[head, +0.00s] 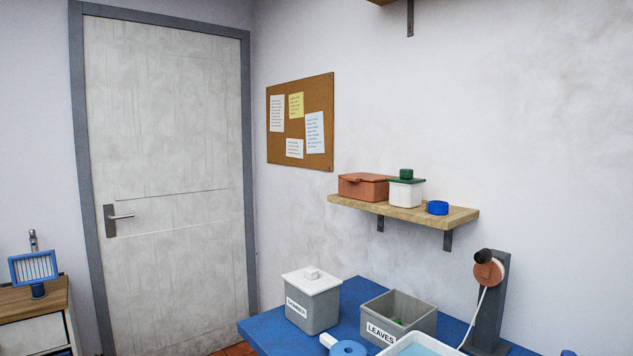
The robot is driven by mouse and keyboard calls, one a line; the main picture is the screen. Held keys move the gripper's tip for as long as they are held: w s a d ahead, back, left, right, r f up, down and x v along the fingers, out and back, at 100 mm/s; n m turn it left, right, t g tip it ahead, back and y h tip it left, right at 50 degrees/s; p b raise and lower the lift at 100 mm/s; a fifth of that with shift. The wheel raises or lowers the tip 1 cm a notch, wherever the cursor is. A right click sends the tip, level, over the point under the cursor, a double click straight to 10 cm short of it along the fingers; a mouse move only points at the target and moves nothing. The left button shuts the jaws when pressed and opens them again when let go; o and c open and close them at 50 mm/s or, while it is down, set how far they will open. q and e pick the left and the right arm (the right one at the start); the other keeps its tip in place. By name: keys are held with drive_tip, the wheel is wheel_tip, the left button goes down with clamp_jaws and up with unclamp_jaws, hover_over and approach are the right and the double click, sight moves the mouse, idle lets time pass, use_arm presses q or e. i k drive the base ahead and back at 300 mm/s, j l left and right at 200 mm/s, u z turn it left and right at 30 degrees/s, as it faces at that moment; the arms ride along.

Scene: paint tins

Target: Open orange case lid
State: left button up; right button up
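An orange-brown case (362,189) sits at the left end of the wooden wall shelf (405,214). Its lid (364,178) lies flat on top and looks shut, with a small tab at the front edge. The case stands close beside a white tub (407,194) with a green lid. Neither of my grippers is in view.
A blue table (262,334) below holds a lidded grey bin (313,308), an open grey bin labelled LEAVES (414,312), a white tray (396,350) and a dark stand (491,318). A blue round item (438,208) sits on the shelf. A closed door (165,160) is at left.

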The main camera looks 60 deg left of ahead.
sight(361, 176)
drive_tip(key=u, duration=1.85)
drive_tip(key=i+j+u, duration=0.1)
